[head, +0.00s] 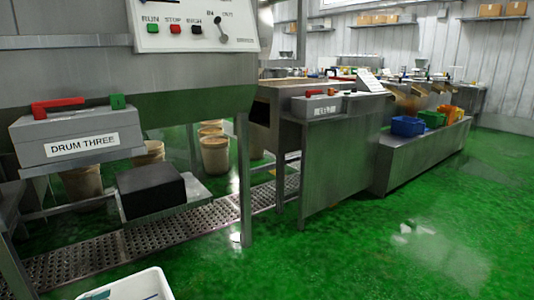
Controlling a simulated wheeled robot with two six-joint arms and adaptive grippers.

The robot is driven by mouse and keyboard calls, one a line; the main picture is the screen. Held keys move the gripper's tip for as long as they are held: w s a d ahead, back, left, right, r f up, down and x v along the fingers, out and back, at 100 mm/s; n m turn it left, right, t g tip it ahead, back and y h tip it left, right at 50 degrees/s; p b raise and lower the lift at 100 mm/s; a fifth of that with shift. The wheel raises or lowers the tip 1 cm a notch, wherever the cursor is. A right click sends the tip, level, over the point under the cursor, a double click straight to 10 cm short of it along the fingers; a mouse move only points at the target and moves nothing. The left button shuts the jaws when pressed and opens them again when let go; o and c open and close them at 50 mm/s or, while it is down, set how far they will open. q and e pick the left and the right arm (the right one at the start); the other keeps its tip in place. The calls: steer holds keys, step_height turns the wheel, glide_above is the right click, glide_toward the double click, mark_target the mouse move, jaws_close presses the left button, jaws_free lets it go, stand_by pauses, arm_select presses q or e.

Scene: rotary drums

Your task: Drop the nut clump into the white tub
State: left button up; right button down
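A white open container (150,276), which looks like the white tub, is cut off by the bottom edge of the head view, left of centre. Something pale with a bluish edge shows inside it, too cropped to identify. I cannot make out a nut clump anywhere. Neither of my grippers is in view.
A grey box labelled DRUM THREE (70,130) with a red handle sits left, above a black block (152,190). Beige buckets (214,153) stand behind. A perforated floor grate (170,225) and a steel leg (244,180) lie ahead. Green floor (420,250) is clear at right.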

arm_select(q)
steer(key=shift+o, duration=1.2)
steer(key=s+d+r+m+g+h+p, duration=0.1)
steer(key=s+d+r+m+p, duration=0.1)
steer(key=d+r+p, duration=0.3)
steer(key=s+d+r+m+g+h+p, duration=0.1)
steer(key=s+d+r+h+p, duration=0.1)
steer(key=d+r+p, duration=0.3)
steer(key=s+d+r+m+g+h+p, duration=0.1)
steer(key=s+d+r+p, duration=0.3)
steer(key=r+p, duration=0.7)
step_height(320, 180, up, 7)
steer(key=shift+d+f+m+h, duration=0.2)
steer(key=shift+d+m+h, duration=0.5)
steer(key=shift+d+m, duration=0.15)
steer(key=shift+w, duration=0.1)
